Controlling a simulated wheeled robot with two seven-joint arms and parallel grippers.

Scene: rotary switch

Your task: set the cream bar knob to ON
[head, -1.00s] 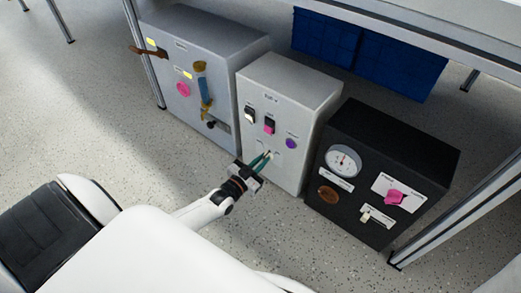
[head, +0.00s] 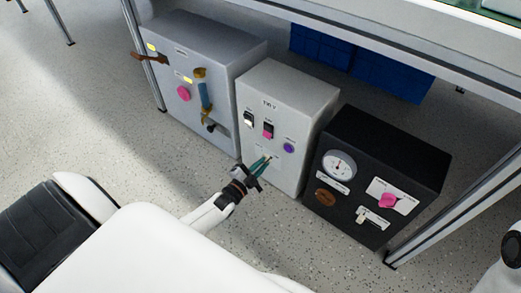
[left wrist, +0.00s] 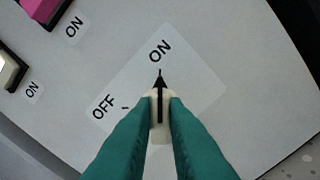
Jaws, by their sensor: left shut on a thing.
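The cream bar knob (left wrist: 160,133) is on the front of the middle light-grey box (head: 301,102). In the left wrist view the green fingers of my left gripper (left wrist: 160,120) are closed on both sides of it. The black arrow on the knob points at the ON label (left wrist: 160,51), and the OFF label (left wrist: 104,106) is to the left. In the head view my left gripper (head: 266,163) reaches the lower front of the box and hides most of the knob. My right gripper is not in view; only part of an arm shows at the right edge.
Above the knob are a white rocker switch (head: 248,119), a pink rocker switch (head: 268,131) and a purple button (head: 289,148). A grey box (head: 215,50) stands left and a black box (head: 405,150) right. A table frame is overhead. The floor in front is clear.

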